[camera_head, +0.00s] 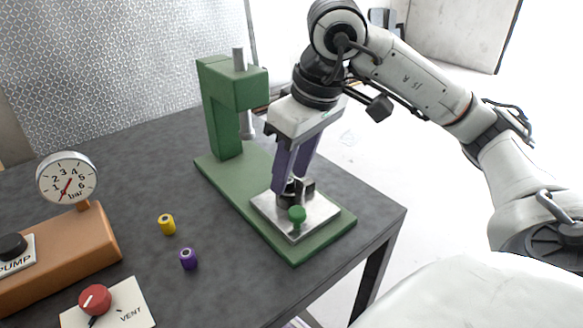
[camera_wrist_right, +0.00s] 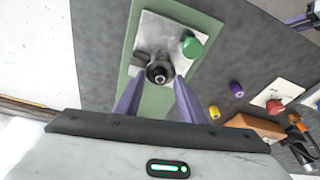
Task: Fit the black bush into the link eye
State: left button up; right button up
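The black bush (camera_wrist_right: 158,73) shows end-on in the right wrist view, with a pale metal centre. It is at the dark link eye on the silver plate (camera_head: 270,213); how deep it sits cannot be told. My right gripper (camera_head: 290,185) points down over the plate, its purple fingers apart on either side of the bush, with a narrow gap seeming to show at each tip. In the head view the fingers partly hide the bush and eye. Purple bars at the right edge of the right wrist view look like my left gripper; it is outside the head view.
A green press (camera_head: 222,110) stands behind the plate, with a green knob (camera_head: 297,214) at the plate's near side. A yellow bush (camera_head: 167,224) and a purple bush (camera_head: 188,259) stand left on the grey table. Farther left are a gauge (camera_head: 67,178), a brown block (camera_head: 70,258) and a red vent knob (camera_head: 95,299).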

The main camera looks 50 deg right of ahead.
jog(key=shift+r+p, duration=0.3)
jog(key=p+v, duration=0.5)
jog(key=v, duration=0.7)
jog(key=shift+r, duration=0.3)
